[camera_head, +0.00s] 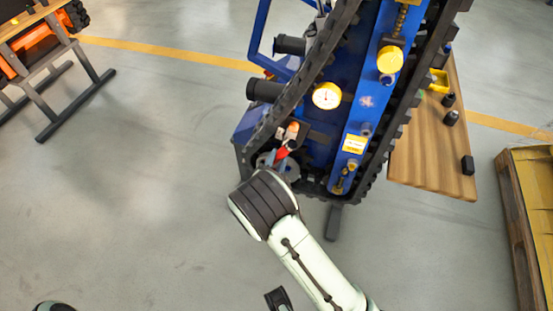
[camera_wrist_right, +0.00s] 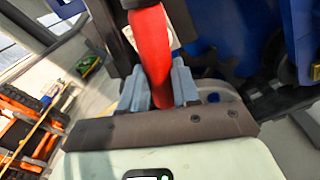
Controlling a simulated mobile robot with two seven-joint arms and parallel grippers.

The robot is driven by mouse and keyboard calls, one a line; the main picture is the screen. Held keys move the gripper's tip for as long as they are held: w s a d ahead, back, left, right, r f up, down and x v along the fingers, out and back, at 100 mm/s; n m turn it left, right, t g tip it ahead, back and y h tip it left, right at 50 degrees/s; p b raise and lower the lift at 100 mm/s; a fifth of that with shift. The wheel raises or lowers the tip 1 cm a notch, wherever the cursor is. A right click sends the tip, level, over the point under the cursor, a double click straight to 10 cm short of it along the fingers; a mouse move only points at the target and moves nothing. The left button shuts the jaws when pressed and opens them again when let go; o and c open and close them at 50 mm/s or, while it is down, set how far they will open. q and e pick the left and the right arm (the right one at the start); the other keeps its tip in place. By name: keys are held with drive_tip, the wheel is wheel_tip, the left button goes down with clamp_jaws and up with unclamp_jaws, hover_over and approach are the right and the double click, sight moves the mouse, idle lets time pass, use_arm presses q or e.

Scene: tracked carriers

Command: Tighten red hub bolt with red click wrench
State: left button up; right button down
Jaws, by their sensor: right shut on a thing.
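The red click wrench (camera_head: 282,152) shows as a short red piece at the lower left end of the blue tracked carrier. My right gripper (camera_wrist_right: 160,90) is shut on the wrench, and its red handle (camera_wrist_right: 150,45) stands up between the blue-grey fingers in the right wrist view. In the head view my right arm reaches up from the bottom and its dark wrist hides most of the gripper. The red hub bolt cannot be made out, so I cannot tell whether the wrench touches it.
The blue carrier (camera_head: 345,110) with black tracks, a gauge (camera_head: 326,96) and yellow caps fills the upper middle. A wooden table (camera_head: 430,160) with small black parts stands right of it. A pallet (camera_head: 515,215) is at the right edge.

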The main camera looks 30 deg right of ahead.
drive_tip(key=shift+s+d+f+m+b, duration=0.35)
drive_tip(key=shift+s+f+m+b, duration=0.05)
drive_tip(key=shift+m+b, duration=0.25)
drive_tip(key=shift+s+d+f+m+b, duration=0.35)
drive_tip(key=shift+s+f+m+b, duration=0.15)
drive_tip(key=shift+b, duration=0.3)
drive_tip(key=shift+f, duration=0.15)
drive_tip(key=shift+s+d+f+m+b, duration=0.35)
drive_tip(key=shift+f+m+b, duration=0.15)
drive_tip(key=shift+b, duration=0.2)
drive_tip(key=shift+s+d+f+m+b, duration=0.3)
drive_tip(key=shift+f+m+b, duration=0.2)
drive_tip(key=shift+m+b, duration=0.2)
